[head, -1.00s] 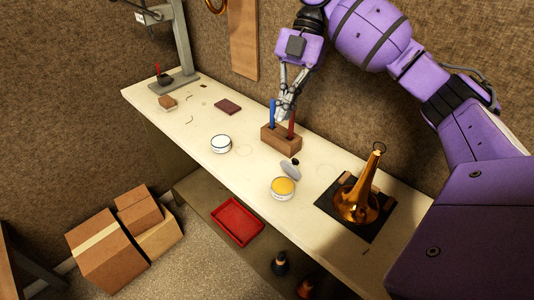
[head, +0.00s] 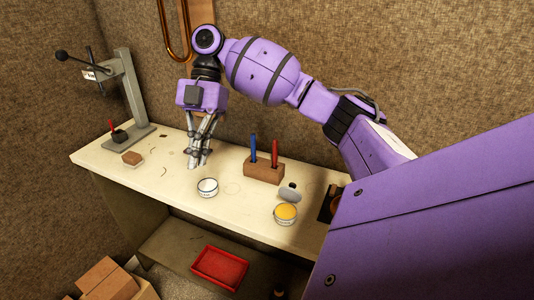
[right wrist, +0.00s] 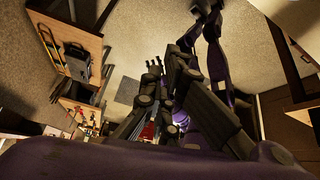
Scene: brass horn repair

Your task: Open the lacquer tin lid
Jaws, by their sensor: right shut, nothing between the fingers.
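A round white tin (head: 208,187) with a pale top stands near the bench's front edge in the head view. A second tin (head: 285,214), open with yellow contents, stands to its right. A grey disc-shaped lid with a dark knob (head: 289,194) lies just behind the yellow tin. I cannot tell which tin holds lacquer. My right gripper (head: 197,164) is shut and empty, pointing down at the bench, behind and slightly left of the white tin and apart from it. My left gripper is not in view.
A wooden block (head: 263,171) holding blue and red tools stands right of the gripper. A red tray (head: 219,268) sits on the shelf below. My arm hides the bench's right end.

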